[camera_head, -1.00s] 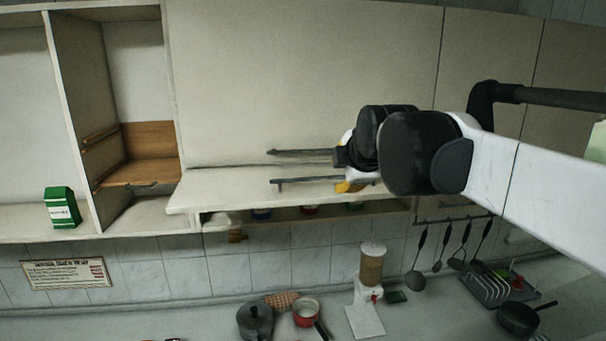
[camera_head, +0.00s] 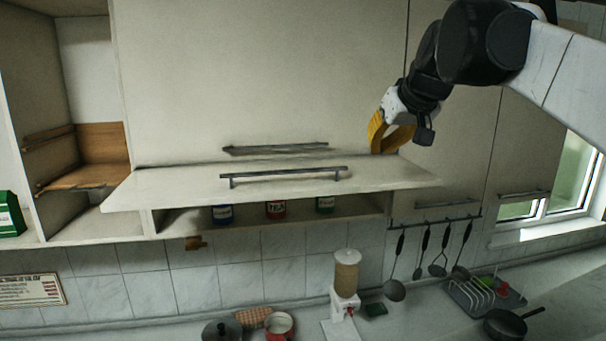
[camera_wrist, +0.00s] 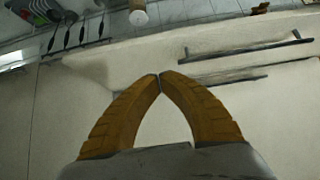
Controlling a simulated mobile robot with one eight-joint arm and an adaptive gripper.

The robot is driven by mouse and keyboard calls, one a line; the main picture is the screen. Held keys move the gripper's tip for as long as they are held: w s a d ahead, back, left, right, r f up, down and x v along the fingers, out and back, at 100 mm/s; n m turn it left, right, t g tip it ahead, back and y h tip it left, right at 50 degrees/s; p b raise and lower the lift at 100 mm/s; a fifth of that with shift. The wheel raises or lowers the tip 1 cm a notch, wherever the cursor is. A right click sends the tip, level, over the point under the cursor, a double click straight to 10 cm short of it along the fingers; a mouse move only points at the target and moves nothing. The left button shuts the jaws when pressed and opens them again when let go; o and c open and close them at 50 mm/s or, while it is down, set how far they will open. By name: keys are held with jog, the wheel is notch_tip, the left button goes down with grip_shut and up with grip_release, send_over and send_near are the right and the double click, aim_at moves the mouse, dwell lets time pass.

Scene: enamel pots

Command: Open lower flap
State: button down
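The lower flap (camera_head: 270,190) is the cream panel under the large upper door (camera_head: 260,70). It is tilted outward, with the shelf space showing beneath it. Its dark bar handle (camera_head: 288,173) runs along its front; a second bar handle (camera_head: 275,149) sits just above on the upper door. My gripper (camera_head: 383,152), with yellow fingers, is at the right of the flap, apart from both handles. In the wrist view the fingertips (camera_wrist: 160,75) meet with nothing between them. The flap (camera_wrist: 110,67) and handle (camera_wrist: 250,47) show beyond them.
Several canisters, one a red tin (camera_head: 276,209), stand on the shelf under the flap. Ladles hang from a rail (camera_head: 435,219) at right. A dispenser (camera_head: 345,280), a red pot (camera_head: 280,325) and a dish rack (camera_head: 485,297) stand on the counter below.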

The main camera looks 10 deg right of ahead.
jog(key=p, duration=0.1)
send_over(365, 183)
jog(key=s, duration=0.2)
notch_tip(365, 183, down, 4)
notch_tip(365, 183, down, 3)
jog(key=shift+f+p, duration=0.15)
jog(key=shift+p, duration=0.3)
jog(key=shift+w+f, duration=0.1)
jog(key=shift+f, duration=0.35)
jog(key=shift+f+b, duration=0.35)
jog(key=shift+f, duration=0.05)
notch_tip(365, 183, down, 7)
jog(key=t+b, duration=0.2)
jog(key=b, duration=0.4)
jog(key=shift+w+r, duration=0.2)
jog(key=shift+w, duration=0.05)
jog(key=shift+r, duration=0.1)
